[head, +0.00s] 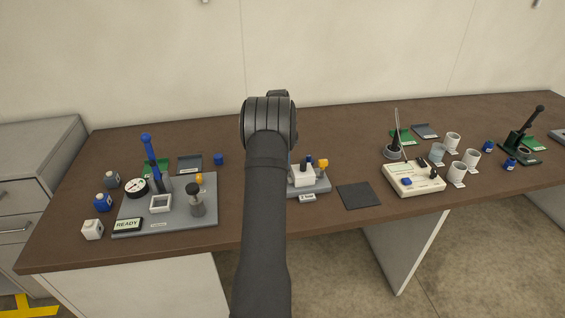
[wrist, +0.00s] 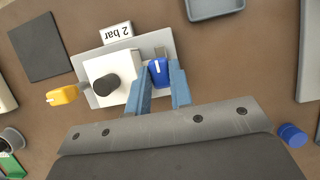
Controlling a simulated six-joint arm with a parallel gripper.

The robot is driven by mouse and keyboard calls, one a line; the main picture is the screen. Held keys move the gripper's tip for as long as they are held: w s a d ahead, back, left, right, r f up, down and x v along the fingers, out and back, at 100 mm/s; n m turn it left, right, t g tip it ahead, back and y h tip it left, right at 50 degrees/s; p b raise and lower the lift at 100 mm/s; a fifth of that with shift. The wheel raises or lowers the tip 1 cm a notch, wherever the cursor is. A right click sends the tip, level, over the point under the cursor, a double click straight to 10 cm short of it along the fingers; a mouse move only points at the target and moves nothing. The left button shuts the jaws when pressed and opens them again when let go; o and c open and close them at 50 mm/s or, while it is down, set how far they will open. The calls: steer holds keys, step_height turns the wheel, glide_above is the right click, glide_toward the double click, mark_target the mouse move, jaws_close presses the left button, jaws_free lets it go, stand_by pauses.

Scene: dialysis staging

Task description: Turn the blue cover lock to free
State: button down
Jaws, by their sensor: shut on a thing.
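The blue cover lock (wrist: 159,72) has a white line on its top and sits at the edge of a white box (wrist: 112,75) on a grey base plate. In the wrist view my gripper (wrist: 160,84) has its two blue-grey fingers on either side of the lock, shut on it. The white line points roughly along the fingers, slightly tilted. A black round knob (wrist: 105,84) stands on the white box, left of the fingers. In the head view the white box (head: 301,176) shows just right of my arm, which hides my gripper.
A yellow knob (wrist: 63,96) stands left of the box, and a "2 bar" label (wrist: 115,33) lies beyond it. A dark mat (head: 358,195) lies to the right in the head view. A grey tray (wrist: 215,8) and a blue cap (wrist: 292,134) are nearby in the wrist view.

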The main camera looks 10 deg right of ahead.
stand_by(0.5)
steer(key=c, duration=1.3)
jaws_free()
steer(key=shift+v, duration=3.8)
steer(key=x, duration=0.7)
steer(key=shift+s+f, duration=0.15)
steer(key=shift+f, duration=0.25)
steer(key=shift+r+n, duration=0.1)
steer(key=shift+n, duration=0.2)
